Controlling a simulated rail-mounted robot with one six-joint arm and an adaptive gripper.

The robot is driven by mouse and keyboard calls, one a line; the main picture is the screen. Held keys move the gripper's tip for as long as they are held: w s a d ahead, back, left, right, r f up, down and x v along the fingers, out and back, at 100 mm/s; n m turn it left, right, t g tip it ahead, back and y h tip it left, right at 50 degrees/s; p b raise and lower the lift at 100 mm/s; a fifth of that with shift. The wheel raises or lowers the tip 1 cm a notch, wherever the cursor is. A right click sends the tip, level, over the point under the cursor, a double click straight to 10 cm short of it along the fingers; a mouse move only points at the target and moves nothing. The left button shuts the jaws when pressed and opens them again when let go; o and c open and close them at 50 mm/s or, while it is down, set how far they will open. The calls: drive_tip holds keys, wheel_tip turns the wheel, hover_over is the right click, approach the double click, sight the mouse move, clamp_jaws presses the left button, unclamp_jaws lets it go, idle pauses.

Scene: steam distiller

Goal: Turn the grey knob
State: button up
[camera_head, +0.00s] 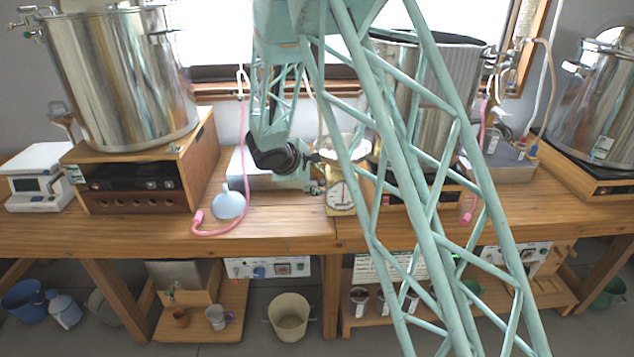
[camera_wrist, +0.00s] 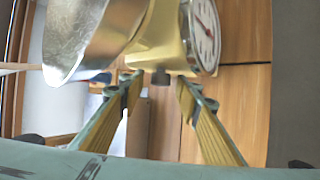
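A cream-yellow kitchen scale (camera_head: 341,198) with a round white dial stands on the wooden bench, partly behind my arm in the head view. In the wrist view its body (camera_wrist: 160,50), dial and shiny metal bowl (camera_wrist: 85,35) fill the upper part. My gripper (camera_wrist: 157,86) is open, one finger on each side of the knob in the picture. I see no contact, and cannot tell how deep the knob sits between the fingertips. The knob is too small to make out in the head view.
A large steel pot (camera_head: 120,80) on a wooden-cased heater stands left, with more pots behind my arm and at right. A blue funnel (camera_head: 228,203) and pink hose (camera_head: 243,130) lie left of the scale.

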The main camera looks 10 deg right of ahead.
idle(0.3)
drive_tip(key=v, duration=1.2)
idle(0.7)
